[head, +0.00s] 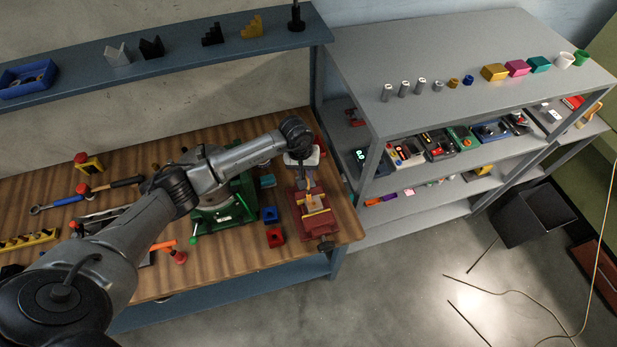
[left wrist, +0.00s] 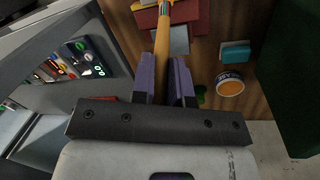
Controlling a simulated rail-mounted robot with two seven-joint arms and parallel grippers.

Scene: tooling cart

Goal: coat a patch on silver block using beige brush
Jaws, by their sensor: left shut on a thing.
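The beige brush (left wrist: 174,75) is between the two purple fingers of my left gripper (left wrist: 168,85) in the left wrist view. The gripper is shut on its handle, and the far end reaches over the red vise (left wrist: 198,14). The silver block (left wrist: 180,40) shows as a grey face beside the handle, at the vise. In the head view my left gripper (head: 304,178) points down just above the red vise (head: 318,224) at the bench's right end. I cannot tell whether the brush tip touches the block. My right gripper is out of view.
A green fixture (head: 240,205) stands left of the vise, with blue (head: 270,214) and red (head: 275,237) bins between. A round orange-topped tub (left wrist: 230,86) and a teal block (left wrist: 235,51) show in the wrist view. A grey shelf unit (head: 430,110) stands close on the right.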

